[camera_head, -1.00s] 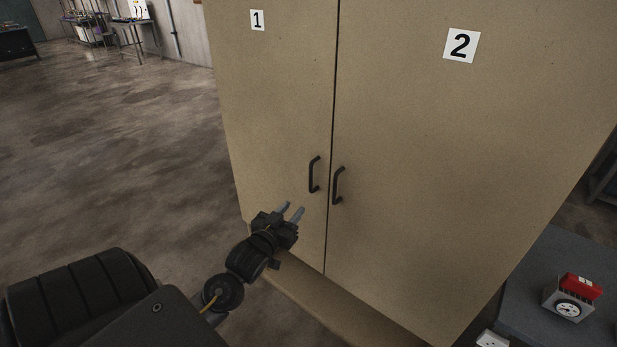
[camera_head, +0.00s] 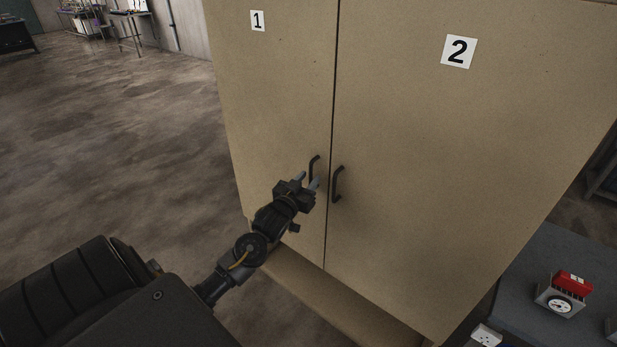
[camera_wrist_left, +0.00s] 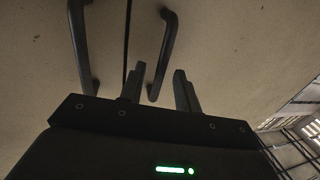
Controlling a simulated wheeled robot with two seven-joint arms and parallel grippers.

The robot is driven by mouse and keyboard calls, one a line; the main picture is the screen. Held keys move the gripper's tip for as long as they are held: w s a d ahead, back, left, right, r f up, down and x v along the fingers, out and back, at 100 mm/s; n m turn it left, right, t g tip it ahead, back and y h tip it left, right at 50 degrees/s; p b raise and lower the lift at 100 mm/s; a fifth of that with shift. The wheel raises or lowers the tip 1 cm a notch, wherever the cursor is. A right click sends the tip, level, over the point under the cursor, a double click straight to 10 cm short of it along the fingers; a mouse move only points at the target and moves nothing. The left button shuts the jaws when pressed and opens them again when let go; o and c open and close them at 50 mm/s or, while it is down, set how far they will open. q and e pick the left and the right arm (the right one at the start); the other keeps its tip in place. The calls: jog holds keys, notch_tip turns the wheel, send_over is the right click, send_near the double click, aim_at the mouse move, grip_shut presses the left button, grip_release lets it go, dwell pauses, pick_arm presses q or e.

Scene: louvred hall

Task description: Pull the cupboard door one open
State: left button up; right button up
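The cupboard door one (camera_head: 270,100), marked 1, is shut flush beside door two (camera_head: 450,130). Its black bar handle (camera_head: 314,165) is upright near the seam, its lower part hidden behind my gripper. My left gripper (camera_head: 308,180) is open at this handle, its fingers pointing at the door. In the left wrist view, the end of one handle (camera_wrist_left: 168,45) shows between the two spread fingers (camera_wrist_left: 158,76), which are not closed on it. I cannot tell whether they touch it. The other handle (camera_wrist_left: 79,45) lies outside them. My right gripper is not in view.
Door two's handle (camera_head: 337,184) is close to the right of my gripper. A dark table (camera_head: 535,270) with a red-and-grey gauge device (camera_head: 562,295) stands at the lower right. The floor (camera_head: 110,140) left of the cupboard is clear.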

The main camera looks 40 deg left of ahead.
pick_arm(q)
jog(key=shift+w, duration=0.35)
jog(key=shift+c, duration=0.4)
grip_shut()
